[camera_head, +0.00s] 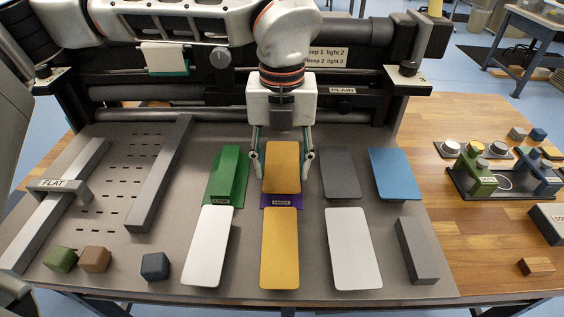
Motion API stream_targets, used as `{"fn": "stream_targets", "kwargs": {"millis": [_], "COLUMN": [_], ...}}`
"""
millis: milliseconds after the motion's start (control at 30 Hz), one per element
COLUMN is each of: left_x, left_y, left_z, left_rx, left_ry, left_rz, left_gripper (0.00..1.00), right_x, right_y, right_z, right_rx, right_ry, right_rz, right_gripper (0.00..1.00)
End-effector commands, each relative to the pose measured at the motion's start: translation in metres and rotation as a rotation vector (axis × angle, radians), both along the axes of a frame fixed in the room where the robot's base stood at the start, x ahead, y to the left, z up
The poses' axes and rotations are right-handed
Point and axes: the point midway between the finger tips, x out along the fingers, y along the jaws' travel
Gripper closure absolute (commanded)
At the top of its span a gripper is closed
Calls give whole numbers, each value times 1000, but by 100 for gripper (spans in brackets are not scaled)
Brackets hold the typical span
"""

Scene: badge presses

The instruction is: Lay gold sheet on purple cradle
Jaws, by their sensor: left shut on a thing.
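A gold-orange sheet (281,163) lies between the fingers of my left gripper (283,172), which is shut on its long sides from above. The sheet is right over the purple cradle (267,200), whose front edge and label show below it. I cannot tell whether the sheet touches the cradle or is held just above it. Another, yellower gold sheet (280,248) lies in front, nearer the bench edge. My right gripper is not in view.
A green piece (230,173) stands close left of the gripper; a grey sheet (340,172) and blue sheet (392,172) are right. White sheets (209,245) (353,248) flank the front gold sheet. A dark press (340,90) stands behind. The FLAT rails (67,190) are left.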

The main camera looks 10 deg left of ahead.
Motion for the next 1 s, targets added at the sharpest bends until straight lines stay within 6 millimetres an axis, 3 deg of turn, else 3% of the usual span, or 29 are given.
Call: {"fn": "stream_targets", "kwargs": {"millis": [233,267,300,733,833,1000], "left_x": [0,0,0,0,0,1], "left_y": [0,0,0,0,0,0], "left_z": [-8,-8,-7,-2,10,40], "left_rx": [0,0,0,-1,0,-1], "left_ry": [1,1,0,-1,-3,-5], "left_rz": [0,0,0,0,1,2], "left_gripper": [76,48,38,36,36,36], "right_x": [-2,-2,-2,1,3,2], "right_y": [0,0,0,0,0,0], "right_z": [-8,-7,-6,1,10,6], "right_rx": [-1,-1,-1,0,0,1], "right_ry": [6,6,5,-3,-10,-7], "right_rz": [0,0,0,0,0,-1], "right_gripper": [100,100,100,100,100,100]}}
